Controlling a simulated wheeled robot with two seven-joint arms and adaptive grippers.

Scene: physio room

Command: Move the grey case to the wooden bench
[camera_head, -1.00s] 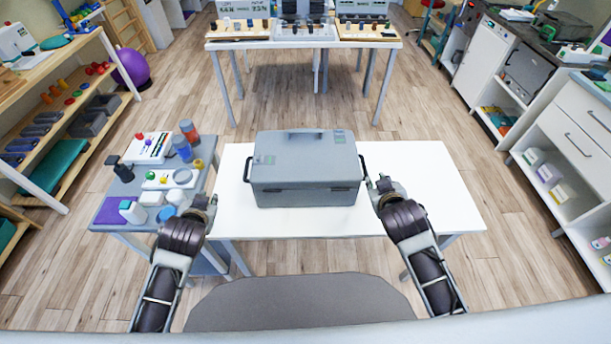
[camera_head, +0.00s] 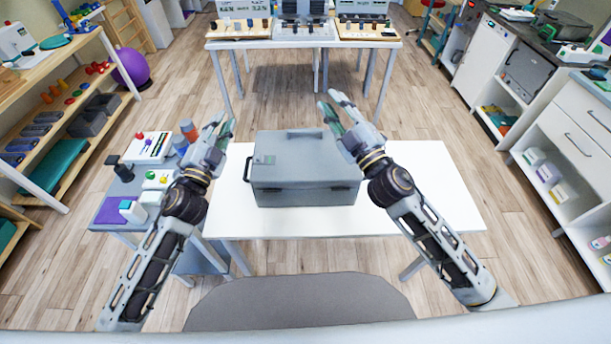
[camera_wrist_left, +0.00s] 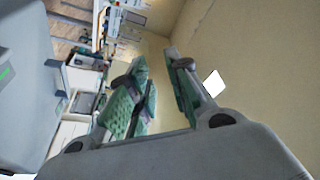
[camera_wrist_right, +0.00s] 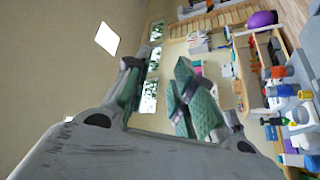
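The grey case (camera_head: 305,172) stands closed on the white table (camera_head: 425,180), its top handle flat and a dark side handle visible at its left. Its right handle is hidden behind my right gripper. My left gripper (camera_head: 222,121) is open and empty, raised beside the case's left end, apart from it. The case also shows at the left of the left wrist view (camera_wrist_left: 25,110). My right gripper (camera_head: 329,99) is open and empty, raised at the case's right end and overlapping its far right corner in the picture; I cannot tell whether they touch. I cannot pick out a wooden bench.
A small grey side table (camera_head: 118,188) with bottles and boxes stands left of the white table. A wooden shelf unit (camera_head: 75,165) is further left. White cabinets (camera_head: 570,140) line the right. Another table (camera_head: 300,42) with equipment stands at the back. Wooden floor is open between them.

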